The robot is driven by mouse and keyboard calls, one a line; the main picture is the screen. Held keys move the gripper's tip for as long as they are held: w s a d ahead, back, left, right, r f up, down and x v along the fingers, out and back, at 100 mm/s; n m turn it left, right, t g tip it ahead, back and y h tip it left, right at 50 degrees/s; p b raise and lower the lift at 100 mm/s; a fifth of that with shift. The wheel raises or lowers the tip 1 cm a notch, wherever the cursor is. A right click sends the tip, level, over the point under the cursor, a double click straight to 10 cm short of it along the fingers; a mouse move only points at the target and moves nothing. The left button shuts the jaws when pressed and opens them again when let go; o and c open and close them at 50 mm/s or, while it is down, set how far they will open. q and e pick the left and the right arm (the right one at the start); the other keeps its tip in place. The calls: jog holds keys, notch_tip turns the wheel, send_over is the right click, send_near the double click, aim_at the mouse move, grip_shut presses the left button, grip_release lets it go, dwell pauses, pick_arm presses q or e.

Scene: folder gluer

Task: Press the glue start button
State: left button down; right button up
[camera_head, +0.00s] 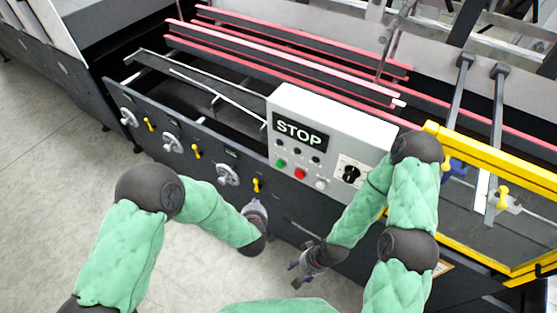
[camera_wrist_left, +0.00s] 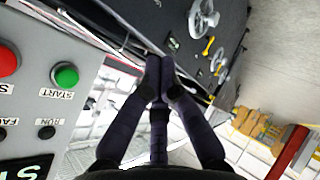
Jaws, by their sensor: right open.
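The green button (camera_head: 280,163) sits at the lower left of a light grey control box (camera_head: 345,127). In the left wrist view the green button (camera_wrist_left: 66,75) is at the left, with an upside-down START label (camera_wrist_left: 57,93). My left gripper (camera_head: 256,207) is in front of the machine, below and left of the button, apart from it. In the left wrist view its fingers (camera_wrist_left: 159,70) meet at the tips, empty. My right gripper (camera_head: 301,271) is open and empty, low in front of the machine, below the box.
A red button (camera_head: 300,174), a white button (camera_head: 320,185) and a black rotary knob (camera_head: 350,174) are on the same box, under a STOP display (camera_head: 299,133). Handwheels (camera_head: 228,174) and yellow levers line the machine's front. A yellow frame (camera_head: 490,155) stands at right. Floor is clear at lower left.

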aim_at(279, 165)
pick_arm(q)
notch_tip(279, 165, up, 7)
jog(key=d+n+t+y+p, duration=0.1)
jog(key=n+t, duration=0.1)
jog(key=n, duration=0.1)
jog(key=shift+w+d+f, duration=0.2)
jog(key=shift+w+d, duration=0.05)
jog(key=shift+w, duration=0.05)
pick_arm(e)
notch_tip(279, 165, up, 2)
pick_arm(q)
jog(key=w+d+b, duration=0.1)
jog(key=w+d, duration=0.4)
jog(key=w, duration=0.2)
pick_arm(e)
jog(key=shift+f, duration=0.95)
pick_arm(q)
jog(key=shift+w+d+b, duration=0.15)
jog(key=shift+d+b, duration=0.05)
jog(key=shift+b, duration=0.15)
pick_arm(e)
jog(key=shift+f, duration=0.1)
pick_arm(q)
jog(key=shift+w+d, duration=0.15)
jog(key=shift+w, duration=0.1)
pick_arm(e)
jog(key=shift+f, duration=0.1)
